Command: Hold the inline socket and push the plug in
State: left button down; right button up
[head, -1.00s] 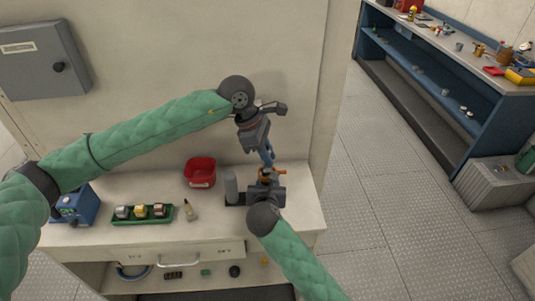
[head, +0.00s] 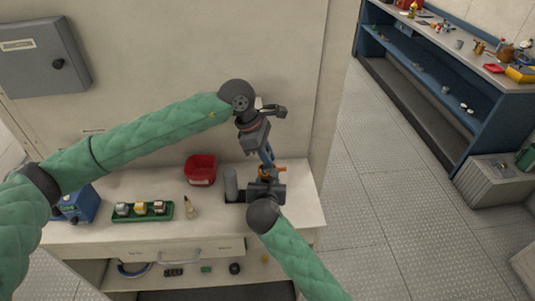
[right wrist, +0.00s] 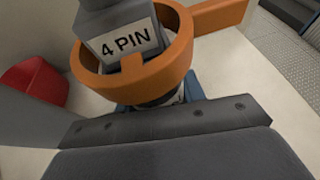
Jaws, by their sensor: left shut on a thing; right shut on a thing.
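In the right wrist view an orange ring (right wrist: 180,55) with a side handle surrounds a grey block marked "4 PIN" (right wrist: 118,42). I take the block for the plug and the piece under the ring for the inline socket (right wrist: 160,96). How deep the plug sits cannot be told. My right gripper (head: 264,178) is shut on the socket, low over the counter; its blue fingertips (right wrist: 190,88) show below the ring. My left gripper (head: 267,156) reaches down from above, shut on the plug, its fingers just above the orange ring (head: 268,171). Their contact is mostly hidden in the head view.
A red bin (head: 200,170), a green tray (head: 143,219) of small blocks, a small bottle (head: 189,209) and a grey cylinder (head: 231,182) stand on the white counter (head: 120,185). A wall rises behind. The counter's right end is clear.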

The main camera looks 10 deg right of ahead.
pick_arm(q)
jog(key=shift+f, duration=0.95)
jog(key=c, duration=1.3)
grip_release()
jog(key=shift+r, duration=0.15)
jog(key=v, duration=1.1)
jog(key=shift+r, duration=0.3)
jog(key=shift+w+a, duration=0.1)
jog(key=shift+a, duration=0.05)
pick_arm(e)
jog(key=o, duration=1.3)
jog(key=shift+s, duration=0.1)
